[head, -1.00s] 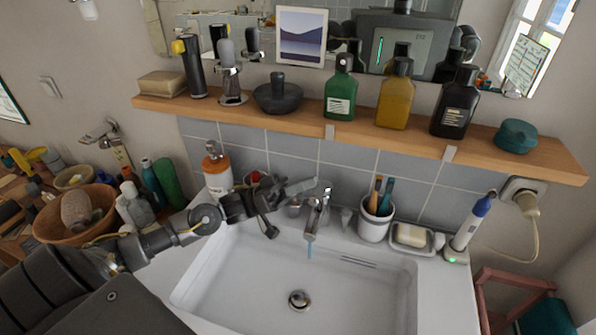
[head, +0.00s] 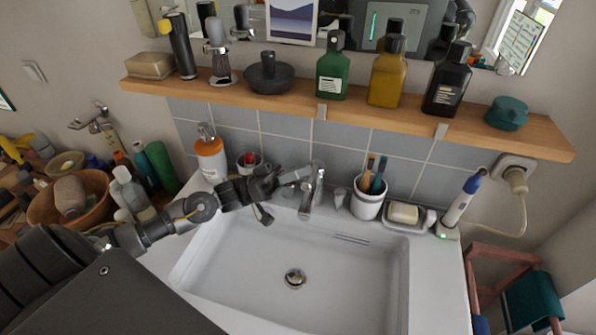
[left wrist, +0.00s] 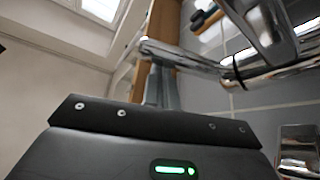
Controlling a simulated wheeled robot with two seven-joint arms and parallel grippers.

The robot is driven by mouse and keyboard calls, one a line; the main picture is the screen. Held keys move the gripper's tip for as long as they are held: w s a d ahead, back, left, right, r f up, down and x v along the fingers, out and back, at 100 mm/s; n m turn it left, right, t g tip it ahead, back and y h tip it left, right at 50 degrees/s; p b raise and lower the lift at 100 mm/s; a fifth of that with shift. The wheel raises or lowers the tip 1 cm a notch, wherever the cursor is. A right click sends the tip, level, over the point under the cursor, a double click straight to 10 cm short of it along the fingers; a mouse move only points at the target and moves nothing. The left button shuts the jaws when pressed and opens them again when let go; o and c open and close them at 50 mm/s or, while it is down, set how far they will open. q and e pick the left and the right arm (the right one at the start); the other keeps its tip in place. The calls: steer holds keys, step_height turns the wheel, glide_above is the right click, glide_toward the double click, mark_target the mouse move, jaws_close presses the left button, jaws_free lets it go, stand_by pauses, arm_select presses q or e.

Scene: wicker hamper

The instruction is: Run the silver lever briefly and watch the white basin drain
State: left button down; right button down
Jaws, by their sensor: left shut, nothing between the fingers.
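The silver tap (head: 306,200) stands at the back edge of the white basin (head: 235,262), its lever (head: 320,178) pointing up. No water stream shows under the spout. The basin looks empty, with a round metal drain (head: 294,278) in its floor. My left gripper (head: 300,175) is shut and empty, close to the left of the tap's top; I cannot tell if it touches the lever. In the left wrist view, chrome tap parts (left wrist: 265,65) lie close to a finger. My right gripper is out of view.
An orange and white bottle (head: 210,158) and a small pot (head: 248,163) stand behind my left arm. A brush cup (head: 368,205), soap dish (head: 405,217) and electric toothbrush (head: 460,205) stand to the right. A wooden shelf (head: 300,108) with bottles overhangs the back.

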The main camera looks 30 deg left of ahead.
arm_select(q)
steer(key=s+a+f+b, duration=0.1)
steer(key=s+a, duration=0.1)
steer(key=a, duration=0.7)
steer(key=shift+s+f, duration=0.25)
steer(key=shift+s, duration=0.15)
